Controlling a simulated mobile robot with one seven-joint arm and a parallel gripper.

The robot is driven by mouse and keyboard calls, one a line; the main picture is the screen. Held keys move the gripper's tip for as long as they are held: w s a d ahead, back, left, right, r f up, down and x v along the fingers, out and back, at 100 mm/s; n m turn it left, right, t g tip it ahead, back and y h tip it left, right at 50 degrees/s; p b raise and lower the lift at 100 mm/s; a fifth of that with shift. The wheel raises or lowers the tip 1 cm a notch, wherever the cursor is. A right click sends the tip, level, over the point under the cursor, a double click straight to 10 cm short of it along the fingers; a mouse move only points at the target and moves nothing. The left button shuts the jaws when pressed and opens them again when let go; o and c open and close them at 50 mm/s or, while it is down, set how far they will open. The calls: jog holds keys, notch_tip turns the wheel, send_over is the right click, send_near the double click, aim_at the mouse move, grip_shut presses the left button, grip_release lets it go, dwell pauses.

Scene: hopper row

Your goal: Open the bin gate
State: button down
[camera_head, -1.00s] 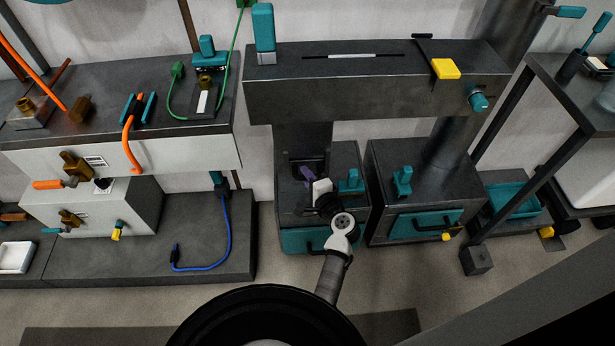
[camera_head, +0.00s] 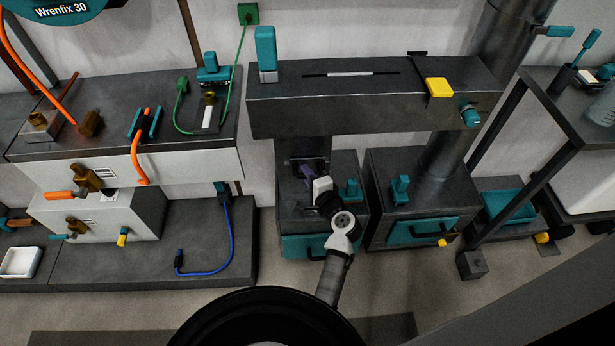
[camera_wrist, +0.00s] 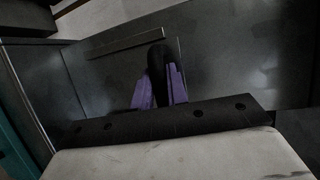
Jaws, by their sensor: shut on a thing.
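My gripper (camera_head: 307,172) has purple fingers and is in front of the dark chute under the long grey hopper box (camera_head: 370,100). In the wrist view, the fingers (camera_wrist: 160,92) are shut on a black, rounded handle (camera_wrist: 157,62), which stands between them. A flat dark grey plate (camera_wrist: 105,75) with a thin raised bar (camera_wrist: 125,43) lies behind the handle; I take it for the bin gate. How the handle joins the plate is hidden. In the head view, my wrist and the shadow hide most of the gate.
Below is a cabinet with a teal drawer front (camera_head: 302,247) and a teal lever (camera_head: 350,189). A similar cabinet with a teal door (camera_head: 422,229) stands to its right. A grey bench (camera_head: 110,135) with hoses is at the left. A dark post stands (camera_head: 472,264) at the right.

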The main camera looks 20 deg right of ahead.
jog(key=c, duration=1.4)
grip_release()
jog(key=shift+f, duration=0.1)
jog(key=shift+s, duration=0.1)
jog(key=b+v, duration=0.1)
jog(key=v, duration=1.2)
jog(key=shift+s+b, duration=0.3)
jog(key=shift+s, duration=0.05)
